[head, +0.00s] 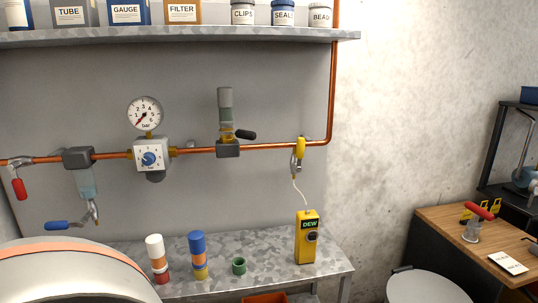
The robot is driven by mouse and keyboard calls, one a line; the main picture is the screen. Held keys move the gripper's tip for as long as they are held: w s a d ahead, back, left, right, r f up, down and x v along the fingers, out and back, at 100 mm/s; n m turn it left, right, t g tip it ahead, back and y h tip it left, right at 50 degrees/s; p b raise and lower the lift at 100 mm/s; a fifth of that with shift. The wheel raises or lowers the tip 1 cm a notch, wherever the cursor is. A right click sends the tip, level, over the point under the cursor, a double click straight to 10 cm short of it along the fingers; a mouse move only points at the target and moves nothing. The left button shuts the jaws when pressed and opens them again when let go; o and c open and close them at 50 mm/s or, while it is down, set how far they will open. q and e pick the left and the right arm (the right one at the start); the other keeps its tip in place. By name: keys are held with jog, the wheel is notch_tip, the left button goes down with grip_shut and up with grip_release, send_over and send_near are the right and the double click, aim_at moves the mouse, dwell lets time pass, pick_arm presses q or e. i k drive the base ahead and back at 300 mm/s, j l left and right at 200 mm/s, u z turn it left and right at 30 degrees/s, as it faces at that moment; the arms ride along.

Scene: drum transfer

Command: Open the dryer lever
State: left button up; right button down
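A copper pipe (285,146) runs along the grey wall panel in the head view. A red-handled lever (19,189) hangs down from the pipe at the far left. A blue-handled lever (57,225) lies roughly level below a clear bowl (86,183). Neither of my grippers is in view.
A dial gauge (145,113) and blue-knobbed regulator (149,158) sit left of the dryer. A yellow DEW meter (307,238) stands on the bench (275,265), with several coloured cylinders left of it. A shelf (180,36) hangs above. A wooden table (460,240) is at right.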

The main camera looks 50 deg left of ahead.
aim_at(247, 134)
jog(key=u, duration=1.25)
